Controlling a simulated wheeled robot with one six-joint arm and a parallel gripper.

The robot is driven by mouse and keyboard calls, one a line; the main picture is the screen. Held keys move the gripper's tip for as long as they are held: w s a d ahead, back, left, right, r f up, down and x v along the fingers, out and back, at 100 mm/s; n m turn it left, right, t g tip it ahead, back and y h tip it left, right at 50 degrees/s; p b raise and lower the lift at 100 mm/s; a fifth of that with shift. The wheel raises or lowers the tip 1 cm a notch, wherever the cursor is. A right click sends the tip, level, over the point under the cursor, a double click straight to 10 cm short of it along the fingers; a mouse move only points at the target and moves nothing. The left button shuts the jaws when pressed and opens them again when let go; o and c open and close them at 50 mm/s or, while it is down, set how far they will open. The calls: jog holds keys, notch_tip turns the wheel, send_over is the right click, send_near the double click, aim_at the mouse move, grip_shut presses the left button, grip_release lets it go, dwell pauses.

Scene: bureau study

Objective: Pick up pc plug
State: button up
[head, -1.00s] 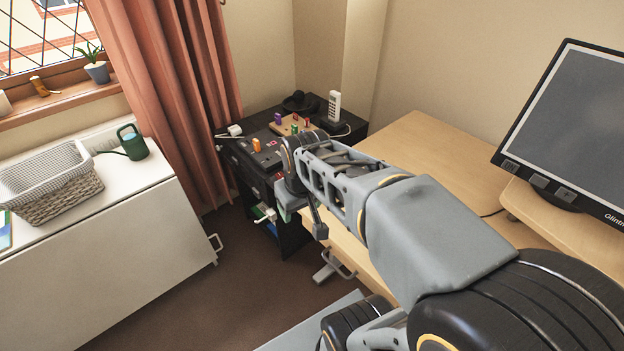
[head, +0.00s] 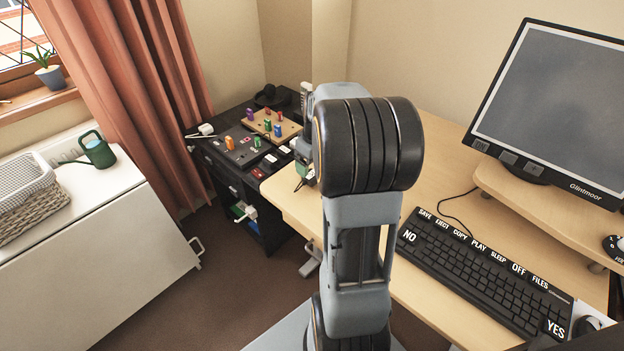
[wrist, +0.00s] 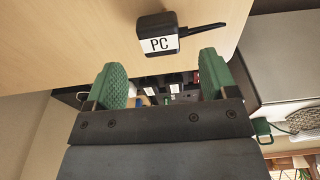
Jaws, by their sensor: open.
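The PC plug (wrist: 158,38) is a small black block with a white label reading "PC" and a black cable leaving its right side. In the wrist view it lies on the light wooden desk top, near the desk's edge. My gripper (wrist: 160,82) is open and empty, with green ridged fingertips left and right. The plug shows above the gap between them, apart from both fingers. In the head view my upright arm hides the plug and most of the gripper; a bit of green shows beside the arm.
The desk (head: 430,150) holds a monitor (head: 550,100) on a riser and a large-key keyboard (head: 480,265). A black cabinet (head: 215,160) with coloured pegs and labelled plugs stands at the back left. A white cabinet (head: 100,240) with a basket (head: 25,195) is at left.

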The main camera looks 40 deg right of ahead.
aim_at(311, 174)
jog(key=shift+w+f+b, duration=0.15)
jog(key=shift+f+b, duration=0.2)
jog(key=shift+f, duration=1.15)
jog(key=shift+w+f+b, duration=0.1)
jog(key=shift+f+b, duration=0.2)
jog(key=shift+f, duration=1.15)
jog(key=shift+c, duration=0.2)
jog(key=c, duration=0.9)
